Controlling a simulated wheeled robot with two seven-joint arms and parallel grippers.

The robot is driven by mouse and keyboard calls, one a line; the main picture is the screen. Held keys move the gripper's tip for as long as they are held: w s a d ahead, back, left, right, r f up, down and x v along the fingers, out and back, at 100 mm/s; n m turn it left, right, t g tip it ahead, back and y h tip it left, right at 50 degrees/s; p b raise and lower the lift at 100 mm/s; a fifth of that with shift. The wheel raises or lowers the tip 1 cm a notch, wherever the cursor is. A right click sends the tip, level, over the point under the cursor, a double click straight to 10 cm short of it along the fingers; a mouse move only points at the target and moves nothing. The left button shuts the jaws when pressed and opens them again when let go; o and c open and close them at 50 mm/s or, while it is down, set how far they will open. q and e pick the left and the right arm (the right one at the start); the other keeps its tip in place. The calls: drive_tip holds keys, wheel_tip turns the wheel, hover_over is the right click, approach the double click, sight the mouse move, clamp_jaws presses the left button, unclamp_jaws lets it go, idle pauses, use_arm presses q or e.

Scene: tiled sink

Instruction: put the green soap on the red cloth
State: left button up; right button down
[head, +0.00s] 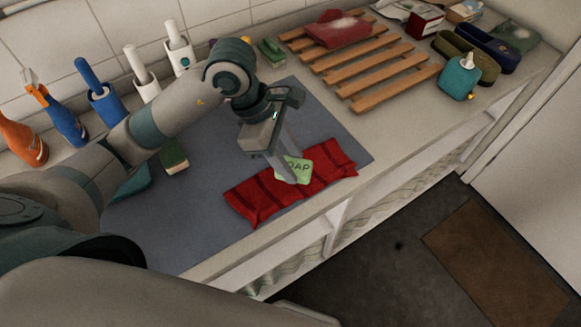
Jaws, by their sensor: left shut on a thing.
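The green soap (299,169), a pale green bar with the letters "OAP" showing, is between the fingers of my left gripper (285,170). The gripper is shut on it, and one finger covers part of the bar. The red cloth (262,197) has dark stripes and lies wrinkled on the grey mat near the counter's front edge. The soap is over the cloth's middle to right part; I cannot tell whether it touches the cloth. My right gripper is not in view.
A wooden slatted rack (380,73) with a red item (338,30) stands at the back right. A teal bottle (459,77) is beside it. Spray bottles (65,115) and brush holders (108,103) line the tiled wall. A sponge (173,156) lies left on the grey mat (200,225).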

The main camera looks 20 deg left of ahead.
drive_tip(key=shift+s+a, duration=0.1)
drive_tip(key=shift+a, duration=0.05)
use_arm(q)
drive_tip(key=shift+f, duration=0.4)
drive_tip(key=shift+f+p, duration=0.75)
drive_tip(key=shift+f, duration=0.85)
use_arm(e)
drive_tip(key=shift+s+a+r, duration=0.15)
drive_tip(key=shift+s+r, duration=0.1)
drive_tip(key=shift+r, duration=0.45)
use_arm(q)
drive_tip(key=shift+f, duration=0.15)
drive_tip(key=shift+s+f+b, duration=0.1)
drive_tip(key=shift+f+b, duration=0.05)
drive_tip(key=shift+b, duration=0.3)
clamp_jaws()
drive_tip(key=shift+f, duration=0.2)
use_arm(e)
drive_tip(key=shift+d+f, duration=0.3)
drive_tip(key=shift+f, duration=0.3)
